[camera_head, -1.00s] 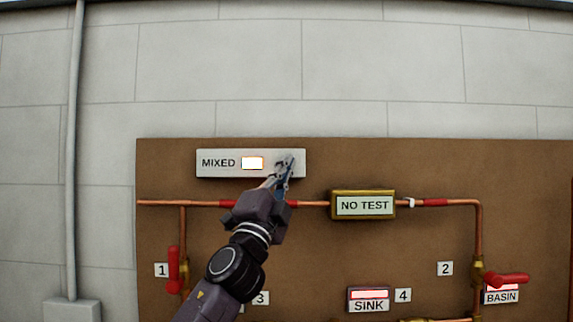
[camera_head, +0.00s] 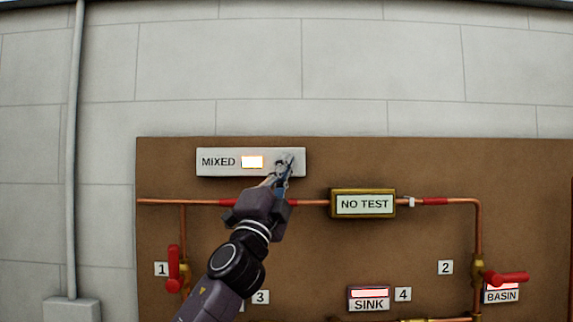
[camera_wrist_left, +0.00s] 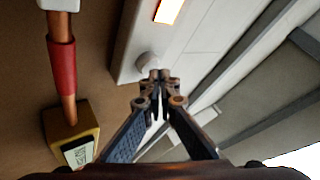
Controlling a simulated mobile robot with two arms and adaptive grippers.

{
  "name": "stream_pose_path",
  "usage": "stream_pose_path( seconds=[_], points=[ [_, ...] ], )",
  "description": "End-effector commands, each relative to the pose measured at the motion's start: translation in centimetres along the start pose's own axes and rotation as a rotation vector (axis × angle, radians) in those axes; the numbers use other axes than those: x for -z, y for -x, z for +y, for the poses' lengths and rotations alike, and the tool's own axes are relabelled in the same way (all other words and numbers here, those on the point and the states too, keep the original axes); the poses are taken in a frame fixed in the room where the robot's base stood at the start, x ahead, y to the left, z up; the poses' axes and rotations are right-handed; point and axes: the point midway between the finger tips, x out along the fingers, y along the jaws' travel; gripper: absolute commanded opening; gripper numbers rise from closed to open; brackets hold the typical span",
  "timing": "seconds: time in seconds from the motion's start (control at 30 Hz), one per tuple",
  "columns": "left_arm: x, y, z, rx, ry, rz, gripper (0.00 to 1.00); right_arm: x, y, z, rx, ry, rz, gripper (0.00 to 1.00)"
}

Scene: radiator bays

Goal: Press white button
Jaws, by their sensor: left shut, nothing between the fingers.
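A pale panel labelled MIXED (camera_head: 218,162) is mounted at the top of the brown board. It has a lit white rectangle with an orange edge (camera_head: 252,162), which also shows in the left wrist view (camera_wrist_left: 168,10). A round, pale grey-white button (camera_wrist_left: 148,62) stands out from the panel near its end in the left wrist view. My left gripper (camera_head: 286,160) is shut and empty, its fingertips in front of the panel's right end. In the wrist view the fingertips (camera_wrist_left: 159,75) are right beside the button; I cannot tell whether they touch it. My right gripper is not in view.
A copper pipe (camera_head: 315,203) with red bands runs below the panel. A brass NO TEST box (camera_head: 363,204) sits right of my arm. Red valve handles (camera_head: 173,268) (camera_head: 508,279) stick out lower down. A SINK sign (camera_head: 369,299) is at the bottom. The wall above is clear.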

Motion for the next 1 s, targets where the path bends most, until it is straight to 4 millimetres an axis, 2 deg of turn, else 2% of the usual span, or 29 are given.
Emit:
stream_pose_path(
  seconds=[1.0],
  points=[
    [-0.40,-0.60,0.29,0.002,-0.001,0.000,0.00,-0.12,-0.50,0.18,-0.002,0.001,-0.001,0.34]
  ],
)
